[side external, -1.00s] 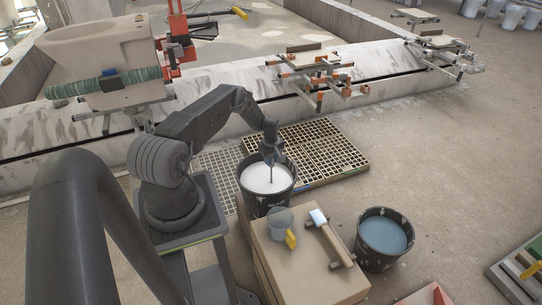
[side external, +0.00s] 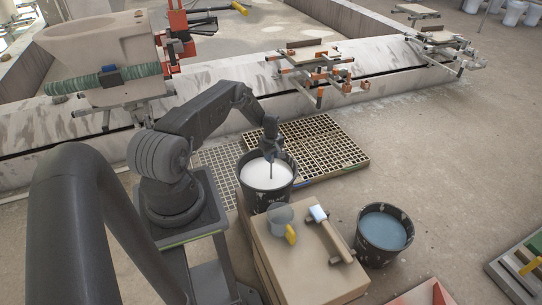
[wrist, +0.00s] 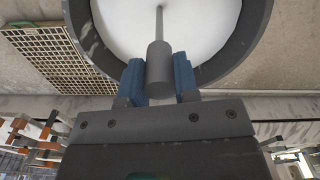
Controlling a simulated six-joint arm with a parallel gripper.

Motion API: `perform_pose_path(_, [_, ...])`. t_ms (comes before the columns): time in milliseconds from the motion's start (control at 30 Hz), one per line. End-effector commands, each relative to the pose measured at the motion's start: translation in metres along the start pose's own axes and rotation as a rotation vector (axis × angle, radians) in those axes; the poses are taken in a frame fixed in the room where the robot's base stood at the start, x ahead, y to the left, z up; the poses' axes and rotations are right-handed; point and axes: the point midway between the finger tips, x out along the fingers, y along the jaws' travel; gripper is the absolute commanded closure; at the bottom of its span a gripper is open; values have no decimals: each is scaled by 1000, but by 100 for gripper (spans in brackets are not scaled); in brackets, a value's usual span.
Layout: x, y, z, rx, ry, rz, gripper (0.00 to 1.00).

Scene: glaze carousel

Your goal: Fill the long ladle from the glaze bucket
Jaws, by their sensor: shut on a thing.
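The glaze bucket (side external: 245,190) is dark and holds white glaze (side external: 258,176). It stands left of the middle in the side external view, and its rim (wrist: 240,45) shows in the wrist view. My gripper (side external: 269,152) is above the bucket, pointing down. In the wrist view my gripper (wrist: 158,80) has its blue fingers shut on the grey handle of the long ladle (wrist: 159,65). The ladle's thin shaft (side external: 271,170) runs down into the white glaze. Its bowl is hidden, apparently under the surface.
A bucket of blue liquid (side external: 384,230) stands to the right. A floor grating (side external: 335,145) lies behind.

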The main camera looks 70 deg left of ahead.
Motion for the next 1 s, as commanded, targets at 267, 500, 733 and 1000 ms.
perform_pose_path(267, [-24, 1, -2, 0, 2, 3, 100])
perform_pose_path(500, [-44, 1, -2, 0, 2, 2, 100])
perform_pose_path(733, [-64, 1, -2, 0, 2, 3, 100])
perform_pose_path(1000, [-87, 1, -2, 0, 2, 3, 100])
